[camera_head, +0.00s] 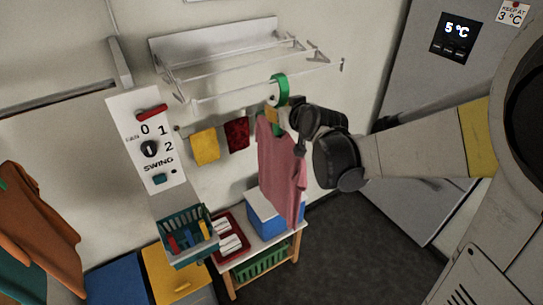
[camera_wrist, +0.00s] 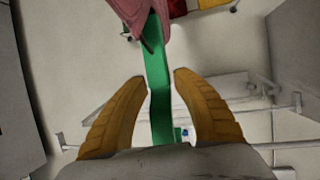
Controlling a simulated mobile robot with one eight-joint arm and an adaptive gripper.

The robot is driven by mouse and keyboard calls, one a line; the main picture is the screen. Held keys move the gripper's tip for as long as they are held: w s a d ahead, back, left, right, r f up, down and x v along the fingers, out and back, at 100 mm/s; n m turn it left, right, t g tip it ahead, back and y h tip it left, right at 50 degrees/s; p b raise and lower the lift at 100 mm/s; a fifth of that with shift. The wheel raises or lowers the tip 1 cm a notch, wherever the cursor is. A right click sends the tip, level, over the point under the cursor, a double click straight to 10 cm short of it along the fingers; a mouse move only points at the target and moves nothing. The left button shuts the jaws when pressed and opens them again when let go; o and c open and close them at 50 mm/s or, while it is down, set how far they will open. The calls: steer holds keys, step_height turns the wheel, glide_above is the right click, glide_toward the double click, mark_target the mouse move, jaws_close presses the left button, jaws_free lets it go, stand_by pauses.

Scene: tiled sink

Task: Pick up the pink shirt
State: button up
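The pink shirt (camera_head: 281,172) hangs in the head view below the rack, in front of the white wall. A green hanger (camera_head: 279,88) rises above it, with its hook by the rack's front rail. My gripper (camera_head: 273,118) is at the shirt's top, just below the hook. In the wrist view the green hanger (camera_wrist: 158,70) runs between the two yellow fingers of my gripper (camera_wrist: 161,77). The fingertips lie close to both its edges; whether they press on it I cannot tell. Part of the pink shirt (camera_wrist: 140,15) shows at the top there.
A white wall rack (camera_head: 230,60) is above. A yellow cloth (camera_head: 205,146) and a dark red cloth (camera_head: 237,134) hang left of the shirt. A grey fridge (camera_head: 425,100) is at the right.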

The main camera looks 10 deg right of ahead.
jaws_close()
steer(key=shift+r, duration=0.1)
